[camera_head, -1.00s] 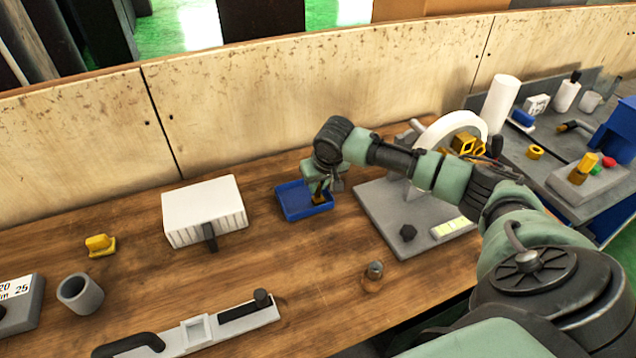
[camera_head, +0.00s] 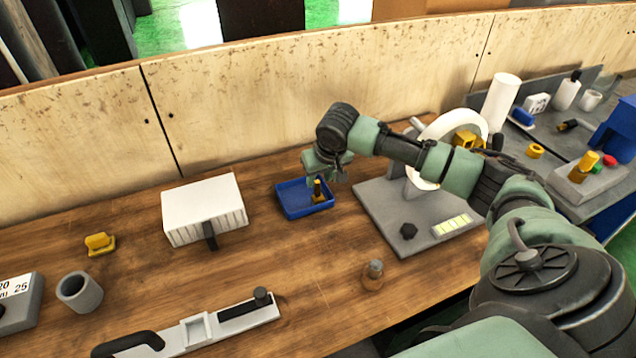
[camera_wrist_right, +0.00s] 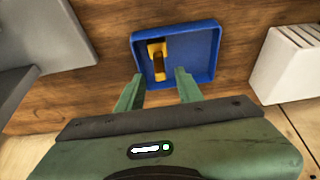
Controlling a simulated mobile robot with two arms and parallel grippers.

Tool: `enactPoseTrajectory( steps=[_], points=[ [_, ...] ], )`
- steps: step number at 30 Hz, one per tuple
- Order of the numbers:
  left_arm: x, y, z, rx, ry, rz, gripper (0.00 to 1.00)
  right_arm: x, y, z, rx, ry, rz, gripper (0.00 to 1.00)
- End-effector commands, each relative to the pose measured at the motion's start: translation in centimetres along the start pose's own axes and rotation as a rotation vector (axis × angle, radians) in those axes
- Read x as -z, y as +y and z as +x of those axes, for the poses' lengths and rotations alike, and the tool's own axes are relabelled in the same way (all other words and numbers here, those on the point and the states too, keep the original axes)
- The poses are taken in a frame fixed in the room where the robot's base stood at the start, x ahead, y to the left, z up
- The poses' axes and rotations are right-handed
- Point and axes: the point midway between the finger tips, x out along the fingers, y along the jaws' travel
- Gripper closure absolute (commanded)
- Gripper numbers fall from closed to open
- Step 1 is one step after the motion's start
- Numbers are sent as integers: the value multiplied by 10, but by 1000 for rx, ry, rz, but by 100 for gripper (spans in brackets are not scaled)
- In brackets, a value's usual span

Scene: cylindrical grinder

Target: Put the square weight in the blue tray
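The blue tray (camera_head: 290,207) stands on the wooden bench beside the grey machine base. A yellow, brass-like weight (camera_head: 318,195) with a blocky foot and a darker upright part stands inside it; I take it for the square weight. In the right wrist view the weight (camera_wrist_right: 157,52) is inside the tray (camera_wrist_right: 203,68), near one wall. My right gripper (camera_head: 326,178) is above the tray. My left gripper is not in view.
A white slotted block (camera_head: 203,205) is left of the tray. The grinder base (camera_head: 420,215) with its white wheel is to the right. A small weight-like piece (camera_head: 373,275) stands in front. Another yellow piece (camera_head: 100,244) and a grey cup (camera_head: 79,292) are at left.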

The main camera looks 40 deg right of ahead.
Motion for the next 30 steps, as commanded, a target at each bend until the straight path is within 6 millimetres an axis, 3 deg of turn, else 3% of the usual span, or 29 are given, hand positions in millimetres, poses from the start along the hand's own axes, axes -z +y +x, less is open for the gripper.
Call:
enactPoseTrajectory(
  steps=[6,12,18,30],
  points=[
    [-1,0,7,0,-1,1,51,1,0,-48,1,4,0,64],
    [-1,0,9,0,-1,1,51,1,0,-77,0,2,0,64],
    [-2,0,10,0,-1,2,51,0,0,-86,1,-1,1,64],
    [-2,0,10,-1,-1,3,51,0,0,-86,1,-1,1,64]
  ],
)
